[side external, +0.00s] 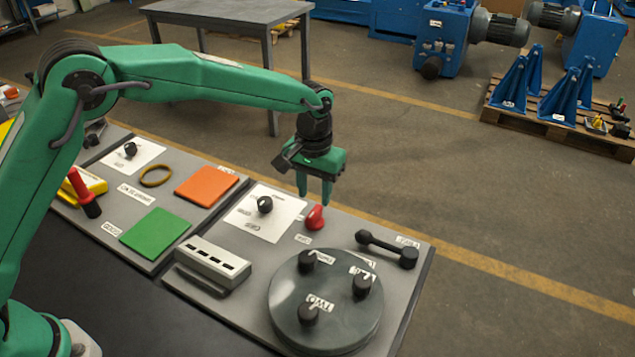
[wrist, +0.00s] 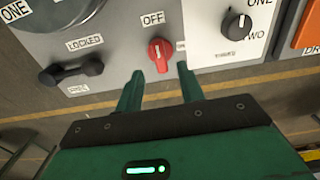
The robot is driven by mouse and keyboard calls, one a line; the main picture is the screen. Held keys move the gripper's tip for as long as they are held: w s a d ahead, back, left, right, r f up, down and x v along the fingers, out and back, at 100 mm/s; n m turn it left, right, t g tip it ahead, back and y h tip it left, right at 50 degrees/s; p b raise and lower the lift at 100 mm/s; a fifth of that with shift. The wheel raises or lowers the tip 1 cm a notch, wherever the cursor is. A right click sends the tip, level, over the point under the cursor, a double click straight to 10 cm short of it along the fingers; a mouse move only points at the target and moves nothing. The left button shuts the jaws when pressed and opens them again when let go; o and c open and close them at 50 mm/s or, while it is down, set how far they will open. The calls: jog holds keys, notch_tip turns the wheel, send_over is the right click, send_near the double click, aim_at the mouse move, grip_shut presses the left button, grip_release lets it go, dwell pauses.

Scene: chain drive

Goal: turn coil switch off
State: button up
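The red switch knob (side external: 315,217) stands on the grey panel near its back edge. In the wrist view the red knob (wrist: 160,55) sits below an OFF label (wrist: 152,19). A second label to its right is partly hidden. The knob looks roughly upright in the picture; which label it points at is hard to tell. My gripper (side external: 314,196) is just above the knob, fingers pointing down. In the wrist view my gripper (wrist: 159,73) is open, with the knob just beyond and between the fingertips. I cannot see contact.
A black dial (side external: 265,205) on a white plate is left of the knob. A black lever handle (side external: 386,248) is to the right, and a round grey disc (side external: 283,309) with black pegs is in front. A white slotted block (side external: 212,262) lies front left.

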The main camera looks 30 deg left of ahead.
aim_at(311, 211)
jog(key=shift+r, duration=1.3)
jog(key=shift+s+a+r, duration=0.1)
jog(key=shift+a+r, duration=0.2)
jog(key=shift+r, duration=0.15)
jog(key=s+a+r+t, duration=0.3)
jog(key=s+a+r, duration=0.9)
jog(key=a+r, duration=0.15)
jog(key=s+a+t, duration=0.1)
jog(key=s+a, duration=0.3)
jog(key=s, duration=0.4)
jog(key=s+a+f+t, duration=0.1)
jog(key=s+a, duration=0.3)
jog(key=s, duration=0.5)
jog(key=shift+a+f+t, duration=0.2)
jog(key=shift+t, duration=0.1)
